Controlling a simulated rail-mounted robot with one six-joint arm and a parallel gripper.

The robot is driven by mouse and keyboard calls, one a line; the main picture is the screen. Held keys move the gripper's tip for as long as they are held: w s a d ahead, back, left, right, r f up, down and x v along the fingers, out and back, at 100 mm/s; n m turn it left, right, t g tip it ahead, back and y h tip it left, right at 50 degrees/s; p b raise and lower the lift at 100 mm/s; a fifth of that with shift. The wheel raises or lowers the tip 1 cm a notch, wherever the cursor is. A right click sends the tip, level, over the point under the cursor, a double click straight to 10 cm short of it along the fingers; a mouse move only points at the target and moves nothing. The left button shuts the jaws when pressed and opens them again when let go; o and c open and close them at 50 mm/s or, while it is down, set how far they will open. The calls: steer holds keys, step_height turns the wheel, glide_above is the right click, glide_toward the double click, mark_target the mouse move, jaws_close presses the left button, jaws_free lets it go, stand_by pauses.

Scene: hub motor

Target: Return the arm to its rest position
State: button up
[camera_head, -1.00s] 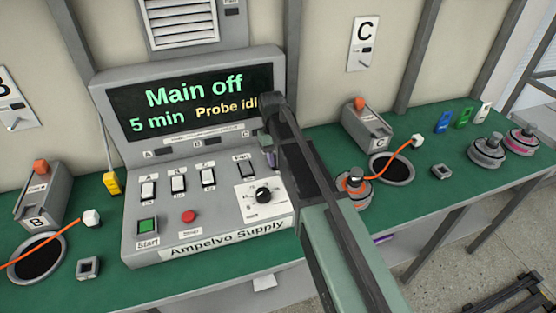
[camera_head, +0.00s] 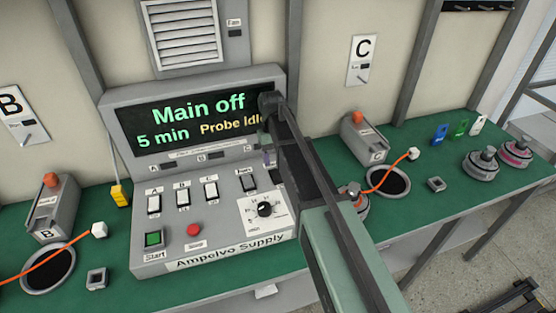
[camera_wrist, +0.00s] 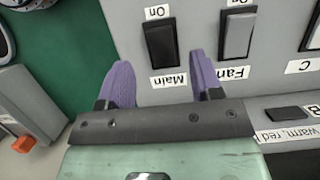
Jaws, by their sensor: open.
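My arm (camera_head: 330,215) reaches from the bottom of the head view up to the right side of the grey Ampelvo Supply console (camera_head: 225,240). My gripper (camera_wrist: 160,65) shows in the wrist view with its two purple fingers apart and nothing between them. The fingers hang over the console's face, on either side of the black Main switch (camera_wrist: 161,42); I cannot tell whether they touch the panel. In the head view the gripper is mostly hidden by the arm. The screen (camera_head: 195,120) reads "Main off", "5 min" and "Probe Idle".
The console stands on a green bench (camera_head: 440,145). Station B (camera_head: 52,205) is on the left and station C (camera_head: 365,140) on the right, each with an orange cable by a round opening. Two round motors (camera_head: 480,163) (camera_head: 515,151) sit at the right.

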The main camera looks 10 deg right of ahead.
steer(key=p+v, duration=0.3)
steer(key=v, duration=0.2)
steer(key=s+t, duration=0.3)
steer(key=s, duration=1.8)
steer(key=shift+f+m, duration=0.3)
steer(key=shift+m, duration=0.1)
